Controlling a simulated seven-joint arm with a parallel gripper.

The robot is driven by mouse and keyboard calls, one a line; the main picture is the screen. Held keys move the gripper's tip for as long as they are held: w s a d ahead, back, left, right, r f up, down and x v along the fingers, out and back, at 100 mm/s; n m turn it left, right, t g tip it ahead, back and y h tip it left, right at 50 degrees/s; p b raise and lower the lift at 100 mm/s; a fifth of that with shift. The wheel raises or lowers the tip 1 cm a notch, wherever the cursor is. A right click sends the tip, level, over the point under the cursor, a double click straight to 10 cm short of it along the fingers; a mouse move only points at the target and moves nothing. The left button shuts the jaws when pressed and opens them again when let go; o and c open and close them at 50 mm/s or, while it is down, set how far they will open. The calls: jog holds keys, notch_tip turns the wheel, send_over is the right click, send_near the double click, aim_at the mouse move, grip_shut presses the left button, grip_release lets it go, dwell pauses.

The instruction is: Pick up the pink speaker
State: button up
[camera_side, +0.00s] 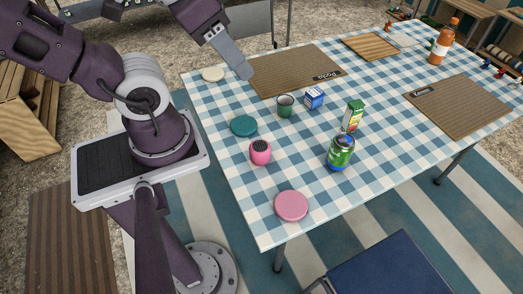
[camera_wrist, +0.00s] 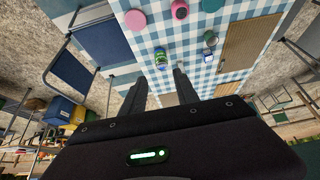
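The pink speaker (camera_side: 260,153) stands upright on the checkered table near its left edge, with a dark top. It also shows at the top of the wrist view (camera_wrist: 180,11). My gripper (camera_side: 245,72) is above the far left part of the table in the side view, well away from the speaker. In the wrist view its two fingers (camera_wrist: 160,88) are spread apart with nothing between them, so it is open and empty.
Near the speaker are a teal disc (camera_side: 244,125), a pink disc (camera_side: 291,205), a green mug (camera_side: 286,105), a green jar (camera_side: 340,152), a blue box (camera_side: 314,98) and a green-white carton (camera_side: 352,115).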

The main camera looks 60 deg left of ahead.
jog(key=o, duration=0.9)
jog(key=shift+o, duration=0.2)
jog(key=m+g+y, duration=0.7)
jog(key=m+y, duration=0.2)
jog(key=m, duration=0.3)
send_over(260, 151)
jog(key=d, duration=0.8)
notch_tip(260, 151, down, 23)
jog(key=a+f+m+t+y, duration=0.1)
jog(key=f+m, duration=0.1)
jog(key=f, duration=0.2)
jog(key=a+f+m+t+y, duration=0.1)
jog(key=f+m, duration=0.2)
jog(key=f, duration=0.1)
jog(key=a+f+m+t+y, duration=0.1)
jog(key=f+m+y, duration=0.1)
jog(key=f, duration=0.3)
jog(key=shift+s+a+f, duration=0.1)
jog(key=shift+s+a, duration=0.05)
jog(key=shift+s, duration=0.1)
jog(key=shift+m, duration=0.4)
jog(key=x, duration=0.5)
jog(key=f+x, duration=0.1)
jog(key=x, duration=0.1)
jog(key=shift+w+f, duration=0.15)
jog(key=shift+w, duration=0.1)
